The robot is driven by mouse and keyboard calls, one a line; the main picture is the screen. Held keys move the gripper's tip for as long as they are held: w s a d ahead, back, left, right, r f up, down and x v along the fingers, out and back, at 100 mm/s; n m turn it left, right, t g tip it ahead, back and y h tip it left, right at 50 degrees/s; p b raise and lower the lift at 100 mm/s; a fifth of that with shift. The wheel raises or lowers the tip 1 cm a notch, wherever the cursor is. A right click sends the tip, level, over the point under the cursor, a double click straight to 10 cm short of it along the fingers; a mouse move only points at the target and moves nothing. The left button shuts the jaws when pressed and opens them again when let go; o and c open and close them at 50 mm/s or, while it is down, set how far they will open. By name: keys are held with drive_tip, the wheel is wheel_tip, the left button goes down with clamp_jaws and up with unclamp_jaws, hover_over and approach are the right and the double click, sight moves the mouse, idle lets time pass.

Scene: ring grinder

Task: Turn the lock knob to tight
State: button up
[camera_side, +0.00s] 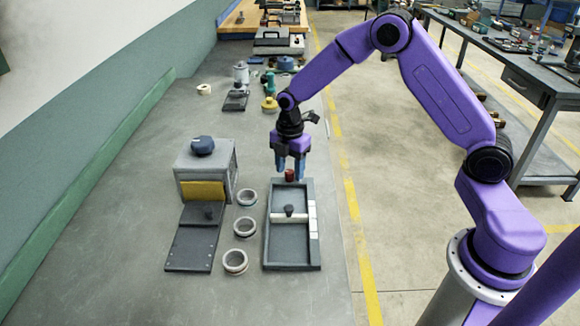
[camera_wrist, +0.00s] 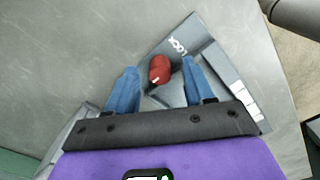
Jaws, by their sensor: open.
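The lock knob is a small red knob (camera_side: 290,175) at the far end of a dark grey tray-like fixture (camera_side: 291,256). In the wrist view the red knob (camera_wrist: 159,69) has a white mark on its lower side, and the word LOCK is printed beside it. My gripper (camera_side: 290,178) has blue fingers and is above the knob. In the wrist view my gripper (camera_wrist: 157,75) is open, with one finger on each side of the knob. I cannot tell whether the fingers touch it.
Left of the fixture stand several metal rings (camera_side: 244,227) in a row. Further left is a grey box (camera_side: 205,165) with a dark blue knob on top and a dark plate (camera_side: 194,238) in front. Small tools lie behind on the bench. The bench's front is clear.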

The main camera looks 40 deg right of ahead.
clamp_jaws()
